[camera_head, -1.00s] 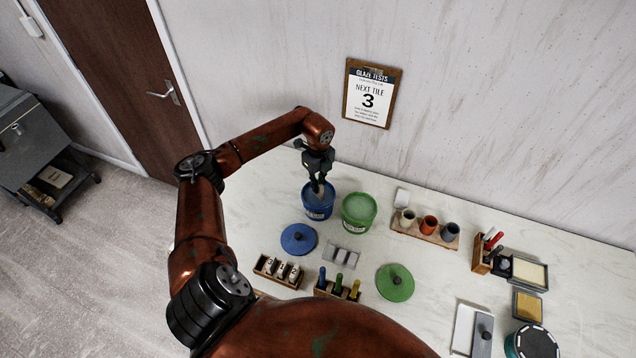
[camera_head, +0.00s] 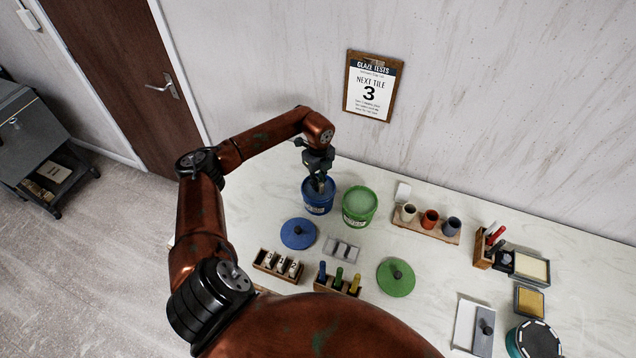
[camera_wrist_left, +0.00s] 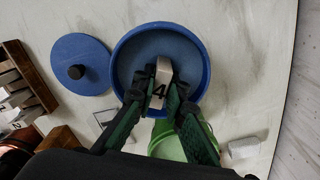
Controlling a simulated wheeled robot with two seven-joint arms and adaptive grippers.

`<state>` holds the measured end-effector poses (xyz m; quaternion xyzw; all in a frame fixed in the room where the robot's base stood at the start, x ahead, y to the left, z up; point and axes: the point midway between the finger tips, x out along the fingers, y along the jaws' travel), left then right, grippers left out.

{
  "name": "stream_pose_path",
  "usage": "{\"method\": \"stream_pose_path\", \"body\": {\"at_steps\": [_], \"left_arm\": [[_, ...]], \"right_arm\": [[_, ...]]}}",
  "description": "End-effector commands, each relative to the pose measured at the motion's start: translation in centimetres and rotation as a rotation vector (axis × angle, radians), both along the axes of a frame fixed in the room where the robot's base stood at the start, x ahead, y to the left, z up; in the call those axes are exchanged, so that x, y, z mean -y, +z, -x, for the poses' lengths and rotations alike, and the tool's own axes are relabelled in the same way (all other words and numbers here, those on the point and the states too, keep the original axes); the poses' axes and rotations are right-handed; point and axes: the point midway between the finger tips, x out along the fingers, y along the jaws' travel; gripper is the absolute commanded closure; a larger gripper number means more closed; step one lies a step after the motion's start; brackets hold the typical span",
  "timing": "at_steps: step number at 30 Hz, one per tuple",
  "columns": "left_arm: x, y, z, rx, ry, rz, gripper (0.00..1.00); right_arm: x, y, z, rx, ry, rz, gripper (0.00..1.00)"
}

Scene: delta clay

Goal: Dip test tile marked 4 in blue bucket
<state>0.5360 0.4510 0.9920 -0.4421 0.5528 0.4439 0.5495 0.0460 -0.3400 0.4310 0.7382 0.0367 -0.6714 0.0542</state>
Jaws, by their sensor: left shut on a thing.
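The blue bucket (camera_head: 318,204) stands open on the white table, and its round rim also shows in the left wrist view (camera_wrist_left: 122,52). My left gripper (camera_head: 320,181) points down over the bucket's mouth. In the left wrist view, the left gripper (camera_wrist_left: 160,98) is shut on a pale tile marked 4 (camera_wrist_left: 163,74). The tile overlaps the bucket's inside in that view; I cannot tell how deep its lower end is. The clipboard sign (camera_head: 372,86) on the wall reads "NEXT TILE 3". My right gripper is not in view.
A green bucket (camera_head: 360,206) stands close beside the blue one. A board of cups (camera_head: 426,230) is to the right.

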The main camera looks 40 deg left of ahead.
Motion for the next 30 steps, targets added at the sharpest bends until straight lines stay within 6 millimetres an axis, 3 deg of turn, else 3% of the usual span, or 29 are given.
{"method": "stream_pose_path", "body": {"at_steps": [30], "left_arm": [[0.02,-0.74,-0.06,0.001,0.001,0.000,1.00]], "right_arm": [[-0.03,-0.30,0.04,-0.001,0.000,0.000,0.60]]}}
